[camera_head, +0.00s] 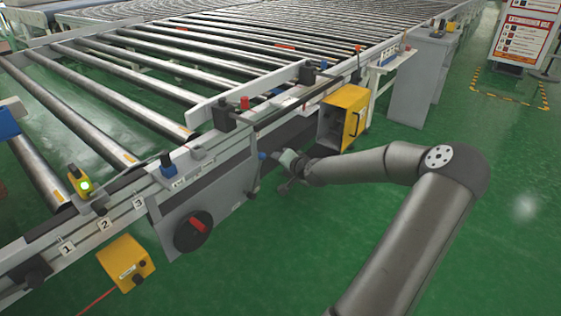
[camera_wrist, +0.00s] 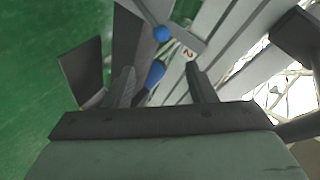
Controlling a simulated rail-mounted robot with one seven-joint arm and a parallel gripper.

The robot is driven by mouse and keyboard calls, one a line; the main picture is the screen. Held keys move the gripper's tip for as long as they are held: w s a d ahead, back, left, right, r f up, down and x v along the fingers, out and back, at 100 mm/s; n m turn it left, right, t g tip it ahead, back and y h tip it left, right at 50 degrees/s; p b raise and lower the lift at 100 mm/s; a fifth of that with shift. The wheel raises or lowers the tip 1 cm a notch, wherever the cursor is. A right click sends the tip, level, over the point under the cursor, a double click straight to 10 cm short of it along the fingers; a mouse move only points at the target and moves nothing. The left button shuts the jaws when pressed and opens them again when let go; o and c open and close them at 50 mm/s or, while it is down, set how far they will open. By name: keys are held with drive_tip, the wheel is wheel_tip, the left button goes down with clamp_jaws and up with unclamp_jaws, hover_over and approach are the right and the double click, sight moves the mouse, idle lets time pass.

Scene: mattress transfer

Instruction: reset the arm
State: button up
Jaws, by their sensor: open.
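My gripper (camera_head: 281,168) is at the end of my arm, which reaches in from the lower right to the side of the roller conveyor (camera_head: 190,178). The head view shows it small and partly merged with dark parts behind it. In the wrist view my gripper (camera_wrist: 159,68) has its two fingers apart, with nothing held between them. A blue knob (camera_wrist: 161,34) shows just beyond the fingertips. A second blue piece (camera_wrist: 154,74) shows between the fingers, partly covered; I cannot tell whether a finger touches it.
A yellow box (camera_head: 355,112) is fixed on the conveyor side, just behind my wrist. A red rotary switch (camera_head: 199,222) and a lower yellow box (camera_head: 126,262) are to the left. A grey cabinet (camera_head: 414,98) stands behind. The green floor (camera_head: 505,180) at right is clear.

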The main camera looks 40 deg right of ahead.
drive_tip(key=s+a+r+n+g+y+p, duration=0.1)
drive_tip(key=a+r+n+g+y+p, duration=0.2)
drive_tip(key=a, duration=0.8)
drive_tip(key=a+r+n+g+p, duration=0.1)
drive_tip(key=a+n+g+p, duration=0.3)
drive_tip(key=a, duration=0.6)
drive_tip(key=s+a+r+n+g+p, duration=0.2)
drive_tip(key=s+a+r+n+p, duration=0.1)
drive_tip(key=s+a+r+p, duration=0.4)
drive_tip(key=s+a+r+n+g+p, duration=0.3)
drive_tip(key=s+a+r+p, duration=0.5)
drive_tip(key=s+a+r, duration=0.5)
drive_tip(key=s+r+n, duration=0.1)
drive_tip(key=s+r, duration=0.3)
drive_tip(key=s, duration=0.1)
drive_tip(key=shift+s+a, duration=0.15)
drive_tip(key=shift+a, duration=0.25)
